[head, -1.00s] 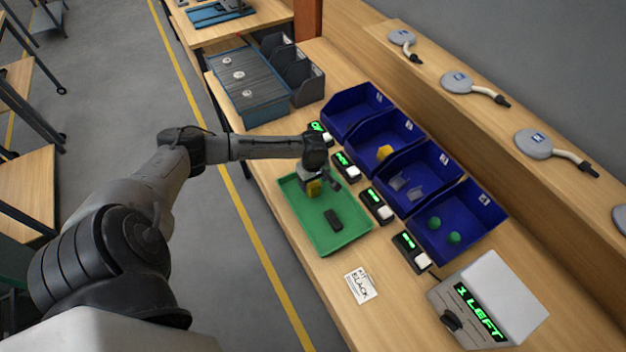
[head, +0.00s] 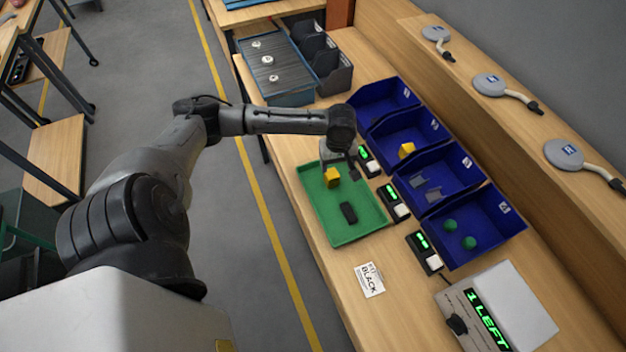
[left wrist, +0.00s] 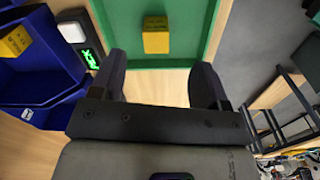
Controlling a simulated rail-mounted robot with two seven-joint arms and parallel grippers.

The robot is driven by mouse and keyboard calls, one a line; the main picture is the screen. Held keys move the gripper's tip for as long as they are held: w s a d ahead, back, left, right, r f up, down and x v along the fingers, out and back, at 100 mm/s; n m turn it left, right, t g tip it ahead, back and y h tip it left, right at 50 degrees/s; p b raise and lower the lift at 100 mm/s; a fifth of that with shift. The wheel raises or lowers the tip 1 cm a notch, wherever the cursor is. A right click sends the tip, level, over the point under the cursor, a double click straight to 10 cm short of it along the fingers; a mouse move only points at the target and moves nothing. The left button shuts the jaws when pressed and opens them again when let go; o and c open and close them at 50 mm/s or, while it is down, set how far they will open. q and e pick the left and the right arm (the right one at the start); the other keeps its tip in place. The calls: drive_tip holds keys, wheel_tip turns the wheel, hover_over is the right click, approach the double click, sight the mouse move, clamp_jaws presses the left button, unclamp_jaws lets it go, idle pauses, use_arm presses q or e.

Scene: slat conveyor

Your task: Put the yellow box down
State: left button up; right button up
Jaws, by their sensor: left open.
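The yellow box (head: 332,177) stands in the far part of the green tray (head: 352,232), clear of the tray's walls. A black block (head: 348,212) lies nearer in the same tray. My left gripper (head: 339,164) is just above and beyond the yellow box at the tray's far end. In the left wrist view, the open fingers (left wrist: 160,78) are apart and empty, and the yellow box (left wrist: 155,35) sits on the green tray floor beyond their tips. My right gripper is not in view.
Blue bins (head: 430,215) stand right of the tray; one holds another yellow box (head: 406,150), another green balls (head: 450,225). Small green-lit displays (head: 394,202) line the bins' front. A card (head: 369,279) and a "1 LEFT" box (head: 500,310) are nearer. Bare wood surrounds the card.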

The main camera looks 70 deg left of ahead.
use_arm(q)
drive_tip(key=s+d+f+m, duration=0.2)
drive_tip(key=d+m, duration=0.1)
drive_tip(key=d, duration=0.2)
drive_tip(key=s+d+f+m+h, duration=0.1)
drive_tip(key=s+d+f+m, duration=0.2)
drive_tip(key=d, duration=0.2)
drive_tip(key=s+d+f+m+t, duration=0.1)
drive_tip(key=s+d+f+m, duration=0.1)
drive_tip(key=d, duration=0.4)
drive_tip(key=shift+s+d+f+m, duration=0.1)
drive_tip(key=shift+s+f+m, duration=0.15)
drive_tip(key=shift+m, duration=0.45)
drive_tip(key=s+d+m, duration=0.2)
drive_tip(key=s+d+m+t, duration=0.1)
drive_tip(key=s+d+m, duration=0.1)
drive_tip(key=d, duration=0.1)
drive_tip(key=shift+s+d+r+h, duration=0.1)
drive_tip(key=shift+s+d+h, duration=0.2)
drive_tip(key=shift+s+h, duration=0.1)
drive_tip(key=s+d+r+m+t+y, duration=0.1)
drive_tip(key=s+r+m, duration=0.2)
drive_tip(key=s, duration=0.4)
drive_tip(key=shift+s+d+m+y, duration=0.15)
drive_tip(key=shift+d+m+y, duration=0.15)
drive_tip(key=shift+m, duration=0.3)
drive_tip(key=shift+r, duration=0.1)
clamp_jaws()
